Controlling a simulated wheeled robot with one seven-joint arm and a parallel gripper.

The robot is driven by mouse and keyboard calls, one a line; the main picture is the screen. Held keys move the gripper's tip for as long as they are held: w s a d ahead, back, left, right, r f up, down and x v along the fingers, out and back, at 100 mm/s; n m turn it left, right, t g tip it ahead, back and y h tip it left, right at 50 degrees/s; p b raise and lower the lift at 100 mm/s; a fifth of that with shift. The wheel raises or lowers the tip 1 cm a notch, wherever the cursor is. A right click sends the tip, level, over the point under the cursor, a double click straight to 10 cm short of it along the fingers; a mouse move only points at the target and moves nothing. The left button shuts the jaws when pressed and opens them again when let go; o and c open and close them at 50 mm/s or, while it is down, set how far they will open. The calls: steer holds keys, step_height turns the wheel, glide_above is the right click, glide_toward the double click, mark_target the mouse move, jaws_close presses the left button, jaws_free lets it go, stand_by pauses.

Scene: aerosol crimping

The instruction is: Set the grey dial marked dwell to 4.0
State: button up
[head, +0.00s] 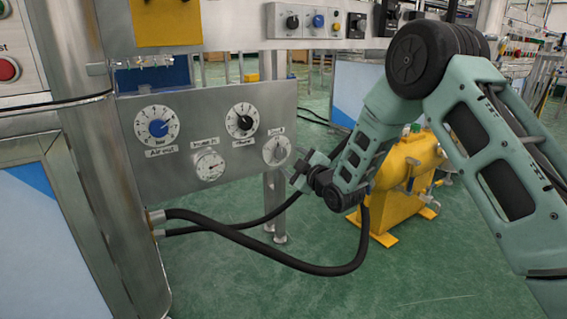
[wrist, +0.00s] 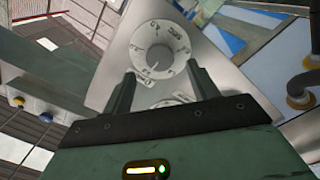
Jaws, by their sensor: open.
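A grey-white round dial (head: 276,150) sits at the right end of the metal panel, with a small label above it that is too blurred to read surely. A second pale dial (head: 209,165) sits lower left of it. My gripper (head: 297,174) is open and empty, close beside the right dial. In the wrist view its fingers (wrist: 160,88) stand apart, short of the dial.
The metal panel (head: 245,97) also holds a blue dial (head: 158,128) and a black dial (head: 242,121). Black hoses (head: 290,262) loop below the panel. A yellow machine (head: 400,185) stands behind my arm. A metal column (head: 100,190) is at the left.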

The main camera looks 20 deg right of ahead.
mark_target(282, 154)
steer(key=shift+b+x, duration=0.85)
steer(key=shift+x, duration=1.75)
steer(key=c, duration=1)
